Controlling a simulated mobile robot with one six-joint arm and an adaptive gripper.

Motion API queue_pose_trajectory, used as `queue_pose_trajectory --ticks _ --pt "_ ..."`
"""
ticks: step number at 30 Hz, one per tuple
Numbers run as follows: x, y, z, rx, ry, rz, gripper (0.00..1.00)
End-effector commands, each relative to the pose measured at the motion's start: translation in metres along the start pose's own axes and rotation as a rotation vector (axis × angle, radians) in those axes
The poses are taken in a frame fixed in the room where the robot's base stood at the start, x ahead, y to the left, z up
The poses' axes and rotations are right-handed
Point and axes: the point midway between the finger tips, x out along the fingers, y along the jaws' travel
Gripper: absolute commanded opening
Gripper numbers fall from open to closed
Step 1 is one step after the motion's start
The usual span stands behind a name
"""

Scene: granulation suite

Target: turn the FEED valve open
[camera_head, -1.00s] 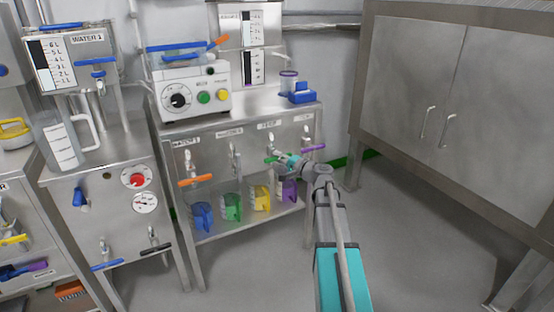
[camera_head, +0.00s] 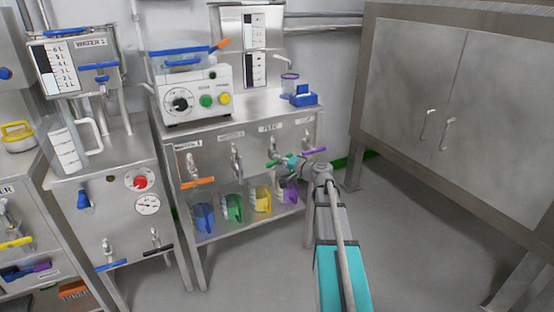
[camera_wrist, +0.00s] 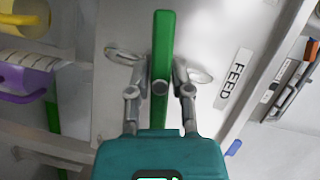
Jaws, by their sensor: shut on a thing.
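The FEED valve's green lever handle (camera_head: 277,163) is on the front of the steel bench, under its FEED label (camera_head: 270,127). In the wrist view the green handle (camera_wrist: 163,40) runs lengthwise between my fingers, with the FEED label (camera_wrist: 235,78) to its right. My gripper (camera_wrist: 160,82) is shut on the handle, one finger on each side. In the head view my gripper (camera_head: 290,161) hides part of the valve. The handle looks about level there.
Neighbouring valves have an orange handle (camera_head: 198,183) at left and a purple handle (camera_head: 314,151) close at right. Blue, green, yellow and purple jugs stand on the shelf below, the yellow jug (camera_head: 260,199) nearly under my gripper. Floor at right is open before the steel cabinet (camera_head: 430,90).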

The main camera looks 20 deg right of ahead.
Motion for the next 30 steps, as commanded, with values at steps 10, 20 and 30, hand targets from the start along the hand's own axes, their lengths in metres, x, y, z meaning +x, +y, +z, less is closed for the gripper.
queue_pose_trajectory --ticks 10,20,30 --pt "-0.0016 0.0014 -0.0051 -0.115 0.014 0.051 0.00" --pt "-0.0017 0.0015 -0.0054 -0.113 0.014 0.050 0.00" --pt "-0.0017 0.0015 -0.0057 -0.112 0.014 0.050 0.00"
